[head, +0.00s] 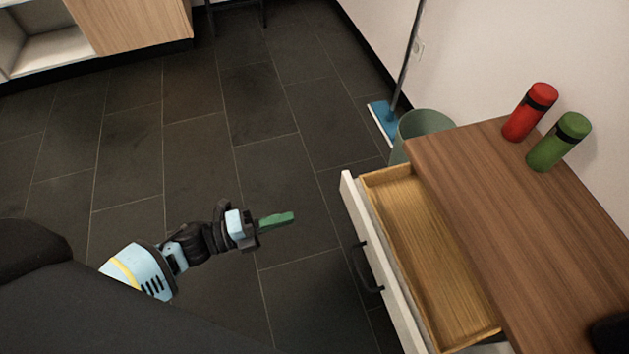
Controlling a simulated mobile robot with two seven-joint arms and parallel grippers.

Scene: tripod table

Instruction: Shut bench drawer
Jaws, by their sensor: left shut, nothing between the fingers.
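The bench (500,219) has a brown wooden top and stands at the right in the head view. Its drawer (426,254) is pulled out to the left and looks empty inside. The drawer has a white front with a dark bar handle (362,270) on its outer face. My left gripper (287,219) has green fingers that are shut with nothing between them. It is held over the floor, left of the drawer front and apart from the handle. My right gripper is not in view.
A red bottle (529,112) and a green bottle (558,142) stand on the bench top near the wall. A grey-green bin (424,124) and a blue-headed mop (383,121) are beyond the drawer's far end. Dark tiled floor (200,130) lies clear at the left.

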